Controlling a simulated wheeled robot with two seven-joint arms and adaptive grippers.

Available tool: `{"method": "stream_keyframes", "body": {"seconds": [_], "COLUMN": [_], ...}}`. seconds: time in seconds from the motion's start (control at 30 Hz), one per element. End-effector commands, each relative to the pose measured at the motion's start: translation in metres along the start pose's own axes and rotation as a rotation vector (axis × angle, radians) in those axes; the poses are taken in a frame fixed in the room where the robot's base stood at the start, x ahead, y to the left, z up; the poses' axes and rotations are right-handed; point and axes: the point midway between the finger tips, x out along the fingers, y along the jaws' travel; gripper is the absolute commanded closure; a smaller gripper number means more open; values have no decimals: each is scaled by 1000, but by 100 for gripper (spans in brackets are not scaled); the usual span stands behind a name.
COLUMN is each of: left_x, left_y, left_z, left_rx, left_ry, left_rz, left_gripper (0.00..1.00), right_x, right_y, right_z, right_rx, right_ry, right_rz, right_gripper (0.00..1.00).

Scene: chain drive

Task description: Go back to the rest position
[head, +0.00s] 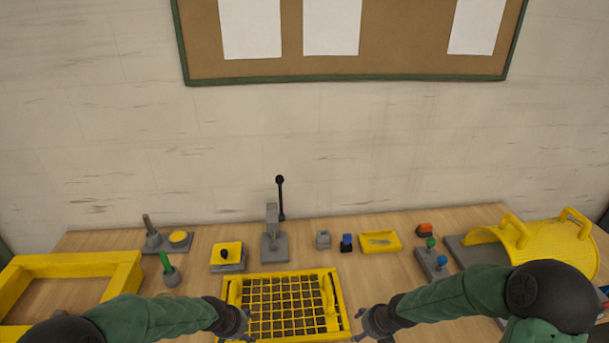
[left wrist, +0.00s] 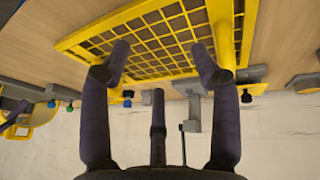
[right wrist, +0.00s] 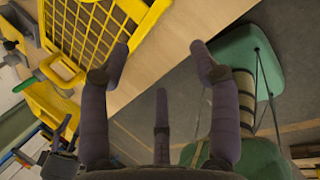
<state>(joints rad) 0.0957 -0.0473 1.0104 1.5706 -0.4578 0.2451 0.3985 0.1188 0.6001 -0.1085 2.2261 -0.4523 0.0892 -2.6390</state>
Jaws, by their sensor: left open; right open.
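My left gripper (head: 236,322) is at the left side of a yellow grid tray (head: 232,290) on the table. In the left wrist view my left gripper's fingers (left wrist: 165,62) are spread with nothing between them, and the tray's yellow rim (left wrist: 245,50) shows beyond them. My right gripper (head: 366,324) is just right of the tray, near the table's front. In the right wrist view its fingers (right wrist: 160,62) are apart and empty, over the table edge and floor. Whether either gripper touches the tray cannot be told.
A yellow frame (head: 75,265) stands at the left. A grey lever press (head: 273,245), a yellow dish (head: 381,242), a grey block with green and blue knobs (head: 432,262) and a yellow curved guard (head: 555,245) stand along the back and right. The wall is close behind.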

Motion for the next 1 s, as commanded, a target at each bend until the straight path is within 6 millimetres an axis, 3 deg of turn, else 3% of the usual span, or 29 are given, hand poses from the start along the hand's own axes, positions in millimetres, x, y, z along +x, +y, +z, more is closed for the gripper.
{"method": "stream_keyframes", "body": {"seconds": [0.27, 0.37, 0.7, 1.0], "left_x": [30, 46, 95, 125], "left_y": [4, 6, 11, 10], "left_z": [34, 54, 133, 206], "left_rx": [-9, -16, -55, -95], "left_ry": [-56, -86, -186, -267], "left_rz": [38, 58, 110, 120], "left_gripper": [38, 38, 38, 38], "right_x": [31, 48, 98, 130], "right_y": [-4, -6, -16, -28], "right_z": [-36, -57, -135, -204], "right_rx": [379, 601, 1475, 2230], "right_ry": [52, 82, 169, 180], "right_rz": [10, 6, -77, -232], "right_gripper": [38, 38, 38, 38]}}
